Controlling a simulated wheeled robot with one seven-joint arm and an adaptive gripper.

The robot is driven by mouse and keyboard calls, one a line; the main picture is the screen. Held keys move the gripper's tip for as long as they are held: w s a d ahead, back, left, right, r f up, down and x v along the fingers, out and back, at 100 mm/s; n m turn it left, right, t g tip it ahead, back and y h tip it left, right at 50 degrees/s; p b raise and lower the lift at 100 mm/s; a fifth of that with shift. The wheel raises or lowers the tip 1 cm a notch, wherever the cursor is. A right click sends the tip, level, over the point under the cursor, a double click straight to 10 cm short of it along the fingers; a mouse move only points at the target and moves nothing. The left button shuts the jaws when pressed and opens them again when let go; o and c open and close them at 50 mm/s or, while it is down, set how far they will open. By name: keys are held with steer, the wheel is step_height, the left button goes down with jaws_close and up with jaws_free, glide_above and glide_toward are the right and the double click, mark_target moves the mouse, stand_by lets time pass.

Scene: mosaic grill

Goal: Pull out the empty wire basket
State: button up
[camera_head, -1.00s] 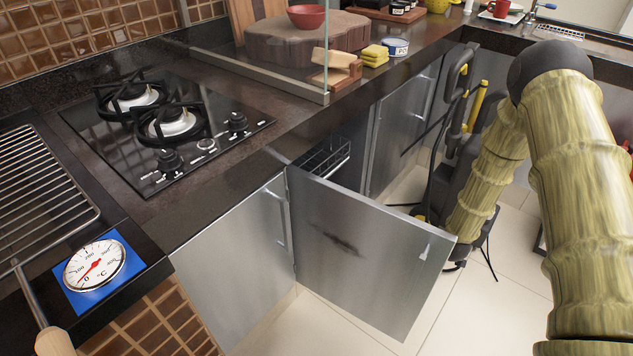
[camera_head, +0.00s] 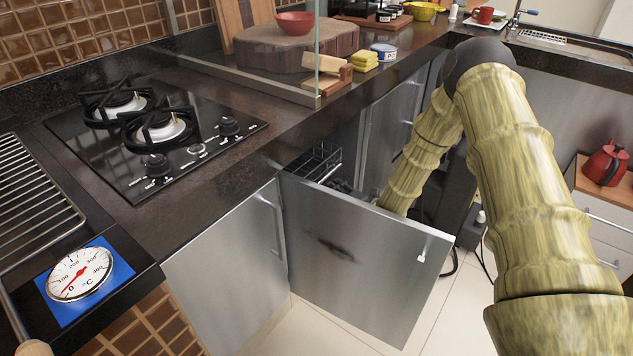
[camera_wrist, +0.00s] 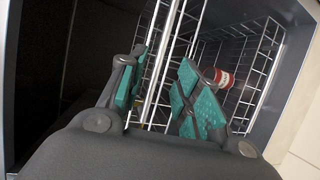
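A wire basket (camera_head: 322,163) shows in the head view inside the cabinet, behind the swung-open grey door (camera_head: 350,260); most of it is hidden. In the wrist view, white wire rails (camera_wrist: 162,62) run between and beyond my gripper's fingers. A wire basket (camera_wrist: 262,72) is farther in at right, with a red-and-white can (camera_wrist: 222,79) in or behind its wires. My gripper (camera_wrist: 163,92) has teal pads spread apart, and no grasp on a wire is visible. I cannot tell whether the pads touch the wires.
The cabinet's dark side wall (camera_wrist: 45,70) is at left in the wrist view. A stove (camera_head: 160,130) and dark countertop (camera_head: 255,150) lie above the cabinets.

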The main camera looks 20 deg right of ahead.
mark_target(322, 180)
steer(key=b+x, duration=0.1)
steer(key=x, duration=0.8)
steer(key=shift+w+f, duration=0.1)
steer(key=shift+w, duration=0.15)
jaws_close()
